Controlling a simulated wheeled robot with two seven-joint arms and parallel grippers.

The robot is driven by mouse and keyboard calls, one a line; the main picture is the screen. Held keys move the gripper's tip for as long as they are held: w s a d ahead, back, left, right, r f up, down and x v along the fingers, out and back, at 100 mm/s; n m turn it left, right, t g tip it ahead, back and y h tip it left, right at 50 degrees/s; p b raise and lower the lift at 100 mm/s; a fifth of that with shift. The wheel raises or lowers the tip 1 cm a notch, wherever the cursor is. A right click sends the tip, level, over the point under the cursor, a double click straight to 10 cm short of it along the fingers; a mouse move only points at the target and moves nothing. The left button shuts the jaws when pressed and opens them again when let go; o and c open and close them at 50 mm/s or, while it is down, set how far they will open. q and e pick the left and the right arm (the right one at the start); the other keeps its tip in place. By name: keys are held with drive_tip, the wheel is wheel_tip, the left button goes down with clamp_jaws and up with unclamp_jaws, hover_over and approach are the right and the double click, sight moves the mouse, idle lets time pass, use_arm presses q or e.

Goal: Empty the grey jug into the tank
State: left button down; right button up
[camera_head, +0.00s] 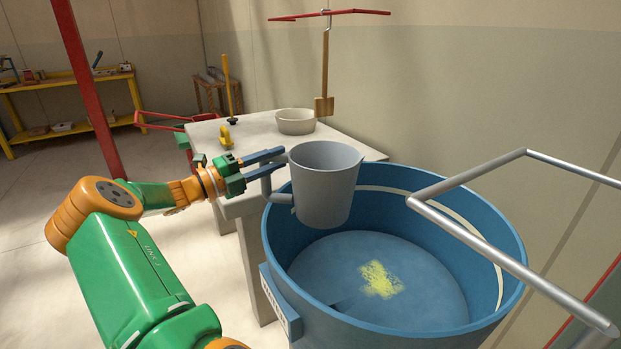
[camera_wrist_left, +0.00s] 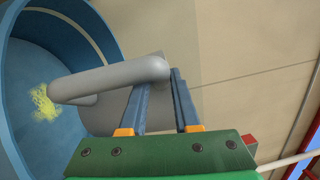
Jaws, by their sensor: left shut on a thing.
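The grey jug (camera_head: 325,188) hangs upright, or nearly so, over the left rear part of the blue tank (camera_head: 279,232). My left gripper (camera_head: 284,163) is shut on the jug's handle, which also shows between the fingers in the left wrist view (camera_wrist_left: 110,78). The jug's inside is mostly hidden in the head view, so I cannot tell what it holds. A patch of yellow material (camera_head: 380,279) lies on the tank's floor; it also shows in the left wrist view (camera_wrist_left: 43,102). My right gripper is not in view.
A pale table (camera_head: 258,139) behind the tank carries a beige bowl (camera_head: 296,121) and a yellow object (camera_head: 226,136). A wooden paddle (camera_head: 324,105) hangs from a red bar. A grey metal rail (camera_head: 500,258) crosses the tank's right side.

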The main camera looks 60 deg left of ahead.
use_arm(q)
drive_tip(key=shift+p, duration=0.3)
drive_tip(key=s+d+r, duration=0.3)
drive_tip(key=shift+s+d+p, duration=0.25)
drive_tip(key=shift+s+p, duration=0.05)
